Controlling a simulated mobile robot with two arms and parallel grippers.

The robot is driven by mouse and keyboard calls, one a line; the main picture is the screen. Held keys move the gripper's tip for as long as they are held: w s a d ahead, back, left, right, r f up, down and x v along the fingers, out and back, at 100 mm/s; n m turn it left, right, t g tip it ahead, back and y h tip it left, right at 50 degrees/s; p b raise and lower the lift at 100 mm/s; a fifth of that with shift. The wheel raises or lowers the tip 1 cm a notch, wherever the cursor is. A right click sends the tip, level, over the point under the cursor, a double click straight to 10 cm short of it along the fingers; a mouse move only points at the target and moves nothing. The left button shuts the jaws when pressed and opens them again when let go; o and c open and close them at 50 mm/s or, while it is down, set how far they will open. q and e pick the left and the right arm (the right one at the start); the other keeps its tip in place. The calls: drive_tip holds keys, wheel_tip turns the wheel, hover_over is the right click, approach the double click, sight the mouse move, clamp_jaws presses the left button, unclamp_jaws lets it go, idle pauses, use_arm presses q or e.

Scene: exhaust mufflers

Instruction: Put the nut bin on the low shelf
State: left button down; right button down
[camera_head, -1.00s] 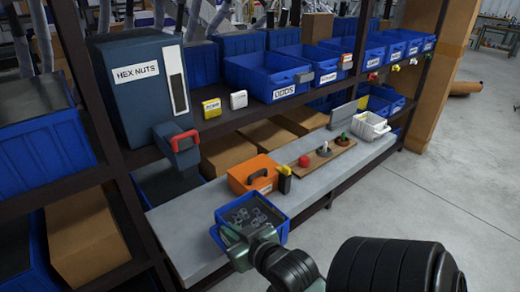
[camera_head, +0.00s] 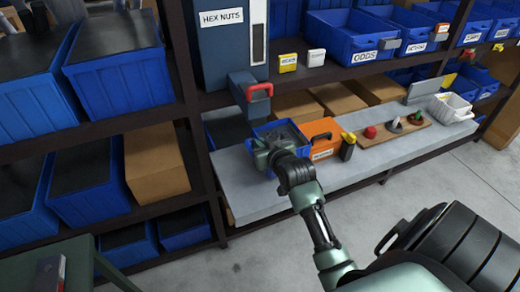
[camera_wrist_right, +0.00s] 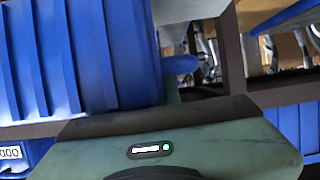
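The nut bin (camera_head: 290,131) is a small blue bin with grey nuts in it, seen in the head view at the grey counter, left of the orange case and below the hex nuts dispenser (camera_head: 244,75) with its red handle. My right gripper (camera_head: 262,155) is at the bin's near left side and appears shut on it; the fingertips are hidden. In the right wrist view the ribbed blue bin wall (camera_wrist_right: 80,55) fills the upper left. I cannot tell whether the bin touches the counter. My left gripper is not in view.
The grey counter (camera_head: 245,193) is the low shelf surface, clear at its near left. The orange case (camera_head: 319,140) stands right of the bin, with a yellow-black item (camera_head: 348,146) beside it. A wooden board (camera_head: 403,129) and a white basket (camera_head: 452,107) are farther right.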

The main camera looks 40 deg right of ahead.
drive_tip(key=shift+w+d+f, duration=0.1)
drive_tip(key=shift+w+f, duration=0.05)
drive_tip(key=shift+f, duration=0.7)
drive_tip(key=shift+w+f, duration=0.1)
drive_tip(key=shift+f, duration=0.7)
drive_tip(key=c, duration=2)
unclamp_jaws()
drive_tip(key=shift+f, duration=0.15)
drive_tip(key=o, duration=0.4)
